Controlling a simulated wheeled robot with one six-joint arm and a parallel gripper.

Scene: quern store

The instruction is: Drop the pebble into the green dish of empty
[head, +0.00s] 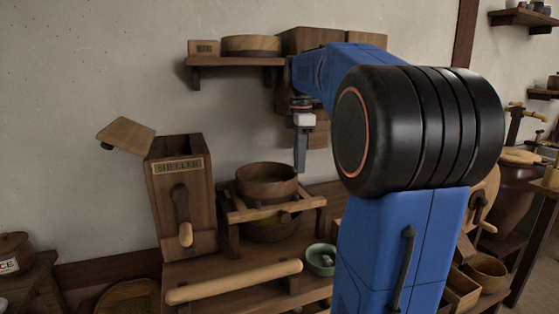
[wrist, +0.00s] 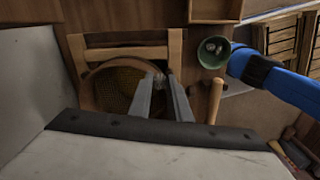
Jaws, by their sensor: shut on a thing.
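The green dish (head: 311,265) stands on the bench at the lower middle of the head view, right of the wooden stand. It also shows in the wrist view (wrist: 203,62), top right of my fingers, with a few small grey and dark lumps inside. My gripper (head: 300,168) hangs fingers down, just above the right rim of a round wooden bowl and left of and higher than the dish. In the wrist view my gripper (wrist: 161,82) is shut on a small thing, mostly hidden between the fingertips. I cannot make out clearly that it is the pebble.
The round wooden bowl (head: 266,183) sits on a slatted stand (head: 251,213). In the wrist view a mesh-bottomed round sieve (wrist: 118,86) lies below my fingers. A box labelled "SHELLED" (head: 178,205) is left. A wall shelf (head: 232,61) is behind my arm.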

